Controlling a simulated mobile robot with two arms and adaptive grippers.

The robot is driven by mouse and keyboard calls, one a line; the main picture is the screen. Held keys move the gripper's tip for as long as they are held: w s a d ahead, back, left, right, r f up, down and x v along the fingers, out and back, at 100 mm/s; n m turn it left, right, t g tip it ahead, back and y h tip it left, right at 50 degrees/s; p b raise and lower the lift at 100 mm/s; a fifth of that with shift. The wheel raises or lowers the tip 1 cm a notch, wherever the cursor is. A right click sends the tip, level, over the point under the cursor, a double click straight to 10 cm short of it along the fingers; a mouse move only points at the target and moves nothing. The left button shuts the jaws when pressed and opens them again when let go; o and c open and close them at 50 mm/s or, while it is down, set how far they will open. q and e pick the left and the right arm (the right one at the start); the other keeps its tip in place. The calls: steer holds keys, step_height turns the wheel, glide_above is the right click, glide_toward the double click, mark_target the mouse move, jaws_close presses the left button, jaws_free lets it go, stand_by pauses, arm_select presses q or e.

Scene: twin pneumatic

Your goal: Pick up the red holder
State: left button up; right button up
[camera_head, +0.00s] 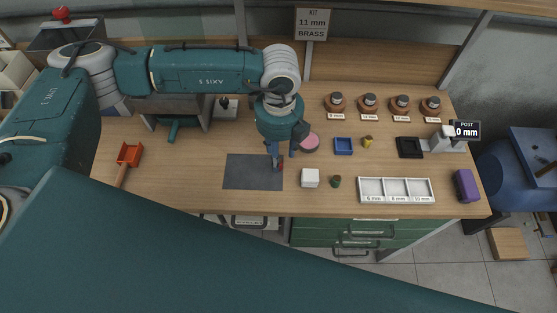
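A small red thing (281,164), which looks like the red holder, shows at the right edge of the dark grey mat (245,173). It is mostly hidden behind my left gripper (274,160), which points down over that edge of the mat from the arm coming in from the left. The fingertips are right at the red thing. I cannot tell whether they touch it or are closed around it. My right gripper is not in view.
Near the gripper are a pink round pad (309,142), a white block (310,178), a small green-topped piece (336,182) and a blue tray (343,146). A white three-part tray (396,190) lies at front right. An orange-red tool (129,154) lies at left.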

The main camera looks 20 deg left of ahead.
arm_select(q)
step_height(320, 180, down, 3)
steer(key=shift+a+f+p, duration=0.15)
steer(key=shift+f+p, duration=0.05)
steer(key=shift+p, duration=0.55)
steer(key=shift+f, duration=0.35)
jaws_close()
steer(key=shift+r, duration=0.1)
